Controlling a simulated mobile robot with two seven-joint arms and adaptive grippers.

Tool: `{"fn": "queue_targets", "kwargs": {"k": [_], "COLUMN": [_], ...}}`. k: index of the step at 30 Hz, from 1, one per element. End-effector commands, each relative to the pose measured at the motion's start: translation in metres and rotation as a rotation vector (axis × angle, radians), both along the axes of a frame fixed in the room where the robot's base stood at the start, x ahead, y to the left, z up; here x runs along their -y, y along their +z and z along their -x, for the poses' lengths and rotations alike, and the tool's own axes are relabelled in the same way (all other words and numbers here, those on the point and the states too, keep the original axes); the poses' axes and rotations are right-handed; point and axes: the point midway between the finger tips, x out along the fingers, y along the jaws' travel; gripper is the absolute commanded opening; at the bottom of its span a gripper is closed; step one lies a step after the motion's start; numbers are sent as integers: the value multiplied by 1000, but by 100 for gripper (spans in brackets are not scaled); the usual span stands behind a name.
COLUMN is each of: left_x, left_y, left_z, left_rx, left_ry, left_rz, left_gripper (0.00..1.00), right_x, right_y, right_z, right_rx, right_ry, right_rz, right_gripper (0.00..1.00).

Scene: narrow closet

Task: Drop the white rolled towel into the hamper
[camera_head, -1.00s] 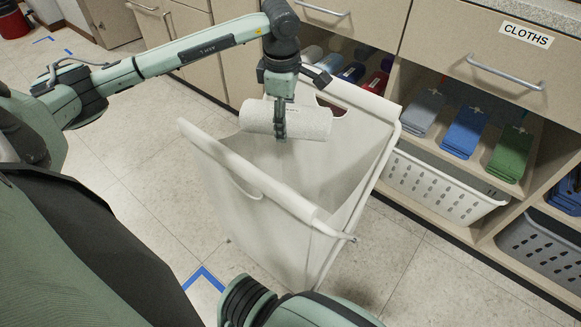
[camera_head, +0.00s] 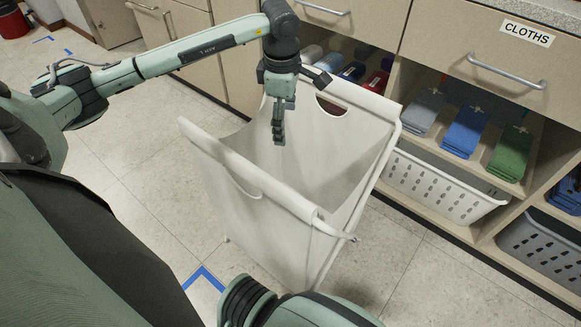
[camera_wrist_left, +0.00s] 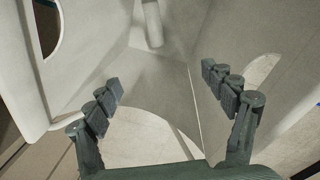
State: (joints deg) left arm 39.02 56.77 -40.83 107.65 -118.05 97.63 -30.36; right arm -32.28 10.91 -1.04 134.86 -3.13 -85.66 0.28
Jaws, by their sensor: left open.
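The white hamper (camera_head: 270,195) stands open on the floor in the middle of the head view. My left gripper (camera_head: 279,135) points down over its mouth, open and empty. In the left wrist view its fingers (camera_wrist_left: 160,82) are spread wide, with nothing between them. The white rolled towel (camera_wrist_left: 152,24) shows in that view near the top, beyond the fingertips and within the hamper walls. I cannot tell whether it rests on the bottom. It is hidden in the head view. My right gripper is not in view.
Cabinets with a drawer labelled CLOTHS (camera_head: 526,34) stand behind and right of the hamper. Shelves hold folded cloths (camera_head: 465,132) and a white perforated basket (camera_head: 440,187). The tiled floor left of the hamper is clear.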

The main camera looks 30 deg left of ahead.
Motion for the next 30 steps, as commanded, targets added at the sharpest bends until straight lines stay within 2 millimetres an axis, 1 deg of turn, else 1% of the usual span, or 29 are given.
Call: {"fn": "queue_targets", "kwargs": {"k": [5,12,15,18,23,30], "left_x": [0,2,3,4,4,4], "left_y": [24,77,95,107,117,119], "left_z": [1,5,7,8,10,10], "left_rx": [6,8,7,5,2,2], "left_ry": [0,-1,0,1,0,0], "left_rz": [-1,-1,-1,0,0,0], "left_gripper": [83,83,83,83,83,83], "right_x": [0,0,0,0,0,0], "right_y": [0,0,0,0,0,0], "right_z": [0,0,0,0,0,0], "right_rx": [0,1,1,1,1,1], "right_ry": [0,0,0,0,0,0], "right_rz": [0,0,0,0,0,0], "right_gripper": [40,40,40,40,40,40]}}
